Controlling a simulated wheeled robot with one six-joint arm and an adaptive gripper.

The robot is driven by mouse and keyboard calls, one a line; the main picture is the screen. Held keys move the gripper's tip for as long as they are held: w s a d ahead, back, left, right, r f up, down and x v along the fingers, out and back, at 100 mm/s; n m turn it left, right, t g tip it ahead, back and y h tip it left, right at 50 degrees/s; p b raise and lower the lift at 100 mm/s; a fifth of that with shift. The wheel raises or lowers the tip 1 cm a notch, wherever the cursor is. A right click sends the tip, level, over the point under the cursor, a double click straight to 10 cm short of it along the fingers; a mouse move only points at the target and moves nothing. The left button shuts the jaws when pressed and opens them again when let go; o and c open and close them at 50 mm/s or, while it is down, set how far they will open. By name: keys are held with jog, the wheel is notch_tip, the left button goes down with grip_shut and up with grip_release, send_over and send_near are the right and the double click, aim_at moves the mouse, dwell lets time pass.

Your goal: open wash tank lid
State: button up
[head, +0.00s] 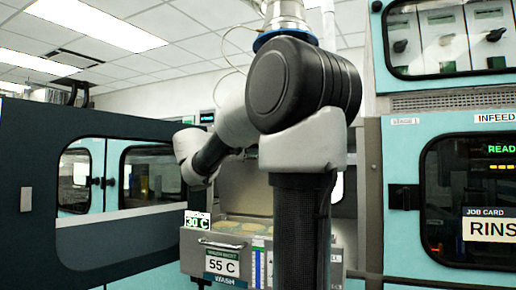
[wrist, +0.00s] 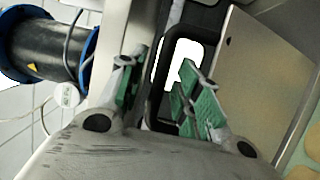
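The wash tank (head: 213,240) stands in the middle of the head view, with a "55 C" label and a bar handle (head: 220,244) on its front. Its top is uncovered, and pale yellow round shapes (head: 235,227) show inside. A grey metal panel (head: 257,196) stands upright behind the opening; it looks like the raised lid, partly hidden by my arm. A flat metal panel (wrist: 265,85) also fills the right of the wrist view, with yellowish discs (wrist: 312,146) beside it.
A dark cabinet with a window (head: 90,190) stands at left. A teal infeed cabinet (head: 400,235) stands close at right. In the wrist view, a dark pipe with blue flanges (wrist: 45,50) is at upper left.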

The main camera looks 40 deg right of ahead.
jog(key=shift+d, duration=0.1)
grip_shut()
jog(key=w+d+y, duration=0.1)
jog(key=w+d, duration=0.2)
jog(key=d, duration=0.5)
jog(key=shift+w+n, duration=0.2)
jog(key=shift+n, duration=0.1)
grip_release()
